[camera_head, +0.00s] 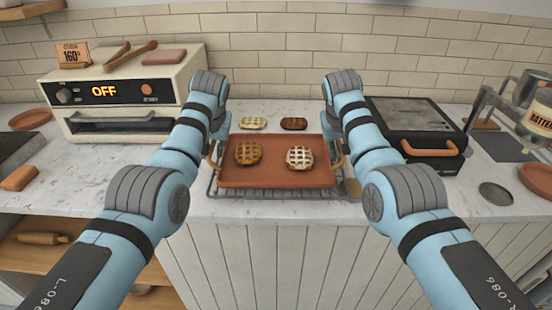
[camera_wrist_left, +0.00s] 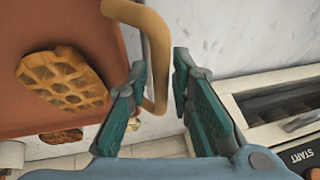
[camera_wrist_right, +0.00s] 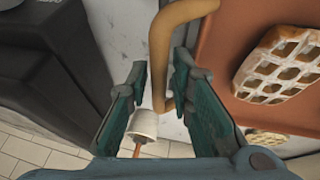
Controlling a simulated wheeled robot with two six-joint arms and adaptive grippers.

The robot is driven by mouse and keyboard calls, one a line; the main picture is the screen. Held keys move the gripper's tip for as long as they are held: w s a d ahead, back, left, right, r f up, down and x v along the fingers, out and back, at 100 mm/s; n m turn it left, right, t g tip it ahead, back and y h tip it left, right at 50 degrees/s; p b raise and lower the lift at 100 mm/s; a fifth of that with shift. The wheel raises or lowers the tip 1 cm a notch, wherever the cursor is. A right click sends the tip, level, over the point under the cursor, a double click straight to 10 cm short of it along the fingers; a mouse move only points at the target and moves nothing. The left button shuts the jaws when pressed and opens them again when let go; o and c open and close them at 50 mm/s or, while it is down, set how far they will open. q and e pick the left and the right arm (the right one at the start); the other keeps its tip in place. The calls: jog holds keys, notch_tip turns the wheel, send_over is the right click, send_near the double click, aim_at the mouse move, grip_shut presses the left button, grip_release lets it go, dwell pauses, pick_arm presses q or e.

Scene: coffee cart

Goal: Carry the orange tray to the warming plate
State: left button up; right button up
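The orange tray (camera_head: 274,180) sits level on a wire rack (camera_head: 285,195) at the counter's front edge, carrying two round lattice-patterned waffles or pies, one browner (camera_head: 248,153) and one paler (camera_head: 299,157). My left gripper (camera_wrist_left: 158,62) is open, its fingers on either side of the tray's tan left handle (camera_wrist_left: 155,75). My right gripper (camera_wrist_right: 160,65) is open, with the tan right handle (camera_wrist_right: 158,55) between its fingers. My arms hide much of both grippers in the head view. I cannot tell for sure which surface is the warming plate.
A cream oven (camera_head: 130,95) showing OFF stands at left. A black press with an orange handle (camera_head: 433,150) stands at right, with a batter dispenser (camera_head: 540,115) beyond. Two lattice pieces (camera_head: 253,123) (camera_head: 293,124) lie behind the tray. A dark flat slab (camera_head: 14,147) is at far left.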

pick_arm(q)
grip_shut()
pick_arm(e)
grip_shut()
